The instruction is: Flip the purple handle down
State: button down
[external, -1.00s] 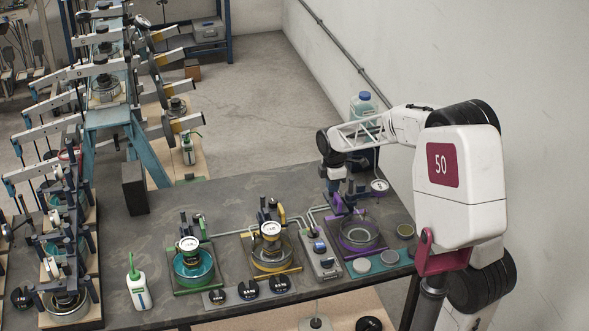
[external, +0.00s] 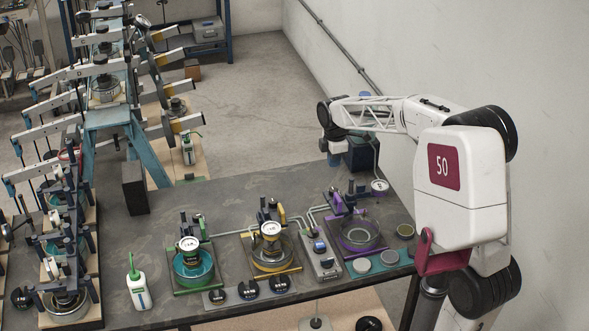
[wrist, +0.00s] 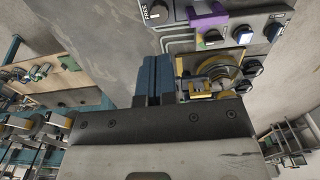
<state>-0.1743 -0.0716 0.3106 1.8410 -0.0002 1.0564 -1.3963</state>
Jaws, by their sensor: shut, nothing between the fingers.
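The purple station (external: 361,250) stands at the right end of the bench in the external view, with a clear bowl on its purple base. Dark and purple lever parts (external: 346,205) sit low at its back. They are small, and I cannot tell the handle's exact angle. In the wrist view a purple piece (wrist: 208,20) shows near the top, but I cannot tell if it is the handle. My gripper (external: 335,160) hangs above and behind the station, apart from it. In the wrist view its blue fingers (wrist: 152,80) are together and empty.
A yellow station (external: 270,250) and a green station (external: 193,268) stand to the left on the bench (external: 150,235). A grey control box (external: 320,258) sits between yellow and purple. A white bottle (external: 139,290) stands at the front left. The bench's back middle is clear.

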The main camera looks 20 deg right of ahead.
jog(key=shift+r, duration=1.95)
jog(key=s+d+r+m+t, duration=0.1)
jog(key=s+d+m, duration=0.35)
jog(key=s, duration=0.55)
jog(key=s+d+r+m, duration=0.1)
jog(key=s+d+m, duration=0.35)
jog(key=s, duration=0.45)
jog(key=s+d+f+m, duration=0.1)
jog(key=s+f+m, duration=0.2)
jog(key=s, duration=0.6)
jog(key=s+d+f+m+t, duration=0.1)
jog(key=s+d+f+m, duration=0.1)
jog(key=s+m, duration=0.4)
jog(key=s+f, duration=0.1)
jog(key=s, duration=0.1)
jog(key=shift+s+t, duration=0.3)
jog(key=shift+s, duration=0.1)
jog(key=c, duration=1.8)
grip_release()
